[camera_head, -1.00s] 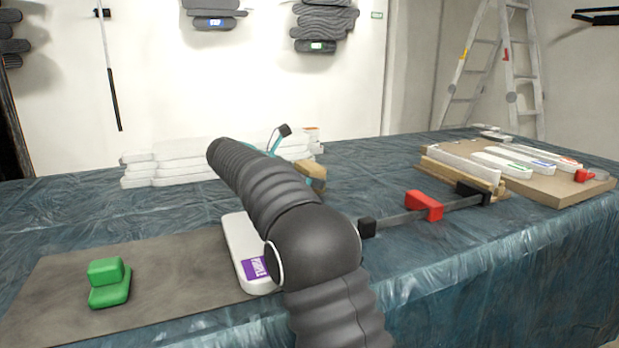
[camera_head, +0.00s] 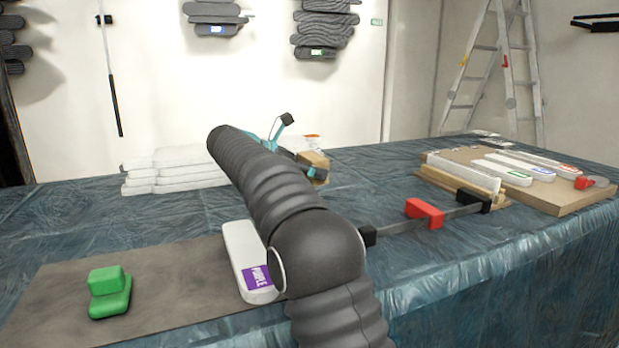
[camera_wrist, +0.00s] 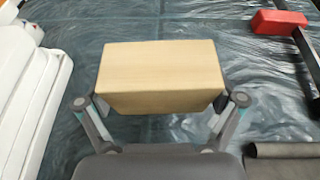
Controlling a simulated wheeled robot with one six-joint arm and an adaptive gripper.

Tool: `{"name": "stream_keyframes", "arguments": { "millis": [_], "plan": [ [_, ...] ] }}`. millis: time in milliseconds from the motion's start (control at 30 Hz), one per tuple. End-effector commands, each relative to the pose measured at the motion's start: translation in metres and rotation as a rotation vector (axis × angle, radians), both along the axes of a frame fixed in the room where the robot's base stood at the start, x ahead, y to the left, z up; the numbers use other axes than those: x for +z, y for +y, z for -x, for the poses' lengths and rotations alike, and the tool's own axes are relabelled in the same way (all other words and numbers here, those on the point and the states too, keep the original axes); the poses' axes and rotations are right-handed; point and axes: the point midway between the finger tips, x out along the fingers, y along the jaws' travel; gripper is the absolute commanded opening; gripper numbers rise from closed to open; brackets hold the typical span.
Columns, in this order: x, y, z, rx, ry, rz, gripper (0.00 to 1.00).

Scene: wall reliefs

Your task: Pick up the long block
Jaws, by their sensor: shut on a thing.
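A pale wooden block (camera_wrist: 160,70) sits crosswise between the two fingers of my gripper (camera_wrist: 160,102) in the wrist view. The fingers are shut on its two ends. In the head view the block (camera_head: 316,161) shows just right of my arm, beside the teal-and-black fingers of my gripper (camera_head: 301,145). It appears held over the blue plastic-covered table (camera_head: 370,172); my arm hides part of the gripper and the space below it.
Stacked white pieces (camera_head: 165,168) lie left of the gripper. A clamp with a red jaw (camera_head: 425,212) lies to the right. A white bar with a purple label (camera_head: 242,245) and a green block (camera_head: 108,293) rest on a grey mat (camera_head: 180,270). A board (camera_head: 560,195) with white bars stands far right.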

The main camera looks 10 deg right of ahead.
Motion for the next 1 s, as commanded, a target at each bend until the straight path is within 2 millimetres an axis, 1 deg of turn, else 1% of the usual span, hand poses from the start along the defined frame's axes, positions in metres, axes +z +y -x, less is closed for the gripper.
{"name": "stream_keyframes", "arguments": {
  "millis": [267, 400, 600, 800, 1000],
  "plan": [
    [0.026, -0.032, 0.033, -0.002, -0.003, -0.001, 0.55],
    [0.042, -0.051, 0.052, -0.002, -0.003, 0.0, 0.55],
    [0.058, -0.069, 0.07, -0.002, -0.001, 0.0, 0.55],
    [0.064, -0.075, 0.078, 0.0, -0.001, 0.0, 0.55],
    [0.065, -0.075, 0.078, 0.003, -0.001, 0.0, 0.55]
  ]
}}
